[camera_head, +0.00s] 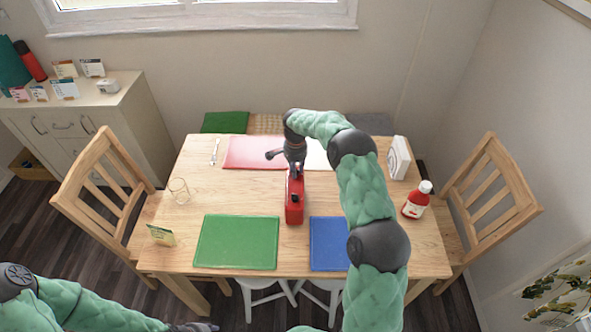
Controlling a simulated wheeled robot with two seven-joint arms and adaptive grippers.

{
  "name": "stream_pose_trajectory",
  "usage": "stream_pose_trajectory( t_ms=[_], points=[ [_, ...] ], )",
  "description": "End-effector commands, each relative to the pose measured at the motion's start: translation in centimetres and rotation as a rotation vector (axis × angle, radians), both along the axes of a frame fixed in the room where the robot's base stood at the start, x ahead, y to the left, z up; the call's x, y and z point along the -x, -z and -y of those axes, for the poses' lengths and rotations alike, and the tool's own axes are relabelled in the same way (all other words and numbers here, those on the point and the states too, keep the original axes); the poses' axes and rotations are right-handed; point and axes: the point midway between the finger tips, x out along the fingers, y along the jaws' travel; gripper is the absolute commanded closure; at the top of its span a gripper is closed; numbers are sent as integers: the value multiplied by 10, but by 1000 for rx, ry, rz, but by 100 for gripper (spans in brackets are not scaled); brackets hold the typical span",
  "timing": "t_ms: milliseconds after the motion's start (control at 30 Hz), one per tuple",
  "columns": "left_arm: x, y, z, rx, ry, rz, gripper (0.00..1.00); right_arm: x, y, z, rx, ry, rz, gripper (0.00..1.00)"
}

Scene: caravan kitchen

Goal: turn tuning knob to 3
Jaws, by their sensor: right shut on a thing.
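A red box-shaped device (294,208), which looks like a radio, stands on the middle of the wooden table. My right gripper (296,174) comes down from above at its far end and is shut on a part of it. The tuning knob and any numbers on it are hidden or too small to make out, so I cannot tell its setting or whether the fingers are around it. My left gripper (196,327) is at the bottom edge, away from the table top and partly cut off; its fingers cannot be made out.
On the table (180,225) lie a green mat (238,242), a blue mat (328,243) and a red mat (250,152). A glass (179,190) and a small card (161,235) stand left. A red bottle (417,200) and a white box (399,158) stand right. Chairs flank the table.

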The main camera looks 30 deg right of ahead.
Motion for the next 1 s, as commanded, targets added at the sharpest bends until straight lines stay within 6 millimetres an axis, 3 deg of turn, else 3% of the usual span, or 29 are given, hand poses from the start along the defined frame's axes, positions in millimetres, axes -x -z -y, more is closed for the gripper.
stream_pose_trajectory(
  t_ms=[633, 667, 733, 1000],
  points=[
    [0, 0, 0, 0, 0, 0, 60, 0, 0, 0, 0, 51, 1, 100],
    [0, 0, 0, 0, 0, 0, 60, 0, 0, 0, 0, 51, 1, 67],
    [0, 0, 0, 0, 0, 0, 60, 0, 0, 0, 0, 51, 1, 48],
    [0, 0, 0, 0, 0, 0, 60, 0, 0, 0, 0, 51, 0, 48]
  ],
)
